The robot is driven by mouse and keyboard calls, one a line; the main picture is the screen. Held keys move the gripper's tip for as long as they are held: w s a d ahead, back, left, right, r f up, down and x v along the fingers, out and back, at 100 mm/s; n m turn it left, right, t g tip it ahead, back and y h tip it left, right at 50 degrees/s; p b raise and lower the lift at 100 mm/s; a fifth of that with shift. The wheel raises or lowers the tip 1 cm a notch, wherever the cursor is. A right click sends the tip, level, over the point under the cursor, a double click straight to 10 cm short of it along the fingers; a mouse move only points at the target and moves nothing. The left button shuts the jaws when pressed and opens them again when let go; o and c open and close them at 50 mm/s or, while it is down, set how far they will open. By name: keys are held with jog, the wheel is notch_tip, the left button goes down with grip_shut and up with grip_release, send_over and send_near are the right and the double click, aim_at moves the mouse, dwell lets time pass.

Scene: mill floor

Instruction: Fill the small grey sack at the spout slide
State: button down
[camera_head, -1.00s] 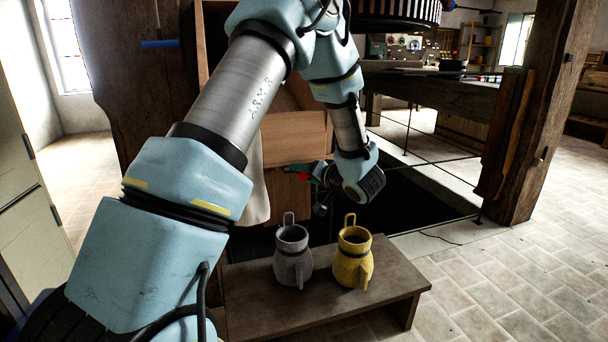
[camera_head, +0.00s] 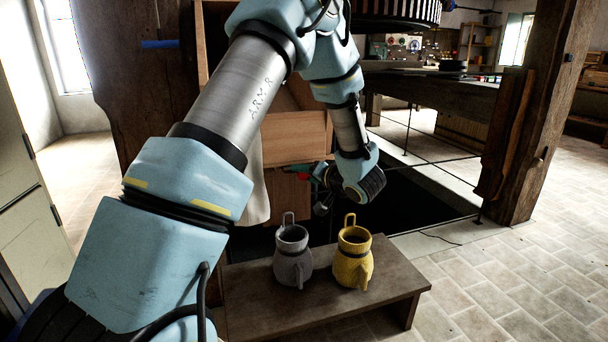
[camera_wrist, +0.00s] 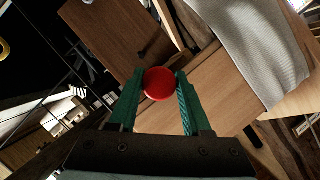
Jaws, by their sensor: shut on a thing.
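My gripper (camera_wrist: 160,76) has its green fingers on either side of a round red knob (camera_wrist: 159,86) and is shut on it, in front of the wooden spout front (camera_wrist: 118,38). In the head view my gripper (camera_head: 304,172) is small and partly hidden at that wooden front (camera_head: 295,138). The small grey sack (camera_head: 292,264) stands upright and open-topped on a low wooden bench, a loop at its rim. It is below and apart from my gripper. How full it is cannot be told. Where the slide plate sits is not clear.
A similar yellow sack (camera_head: 354,264) stands just right of the grey one on the bench (camera_head: 395,280). A pale cloth (camera_head: 257,188) hangs left of my gripper. A thick timber post (camera_head: 530,130) stands at right. Tiled floor at right is clear.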

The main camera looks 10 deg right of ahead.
jog(key=shift+f, duration=0.15)
jog(key=s+p, duration=0.3)
jog(key=s, duration=0.4)
jog(key=shift+s+d, duration=0.15)
jog(key=shift+d, duration=0.25)
jog(key=shift+c, duration=1.9)
grip_release()
jog(key=shift+d, duration=0.1)
jog(key=v, duration=1)
jog(key=shift+s, duration=0.35)
jog(key=shift+d, duration=0.15)
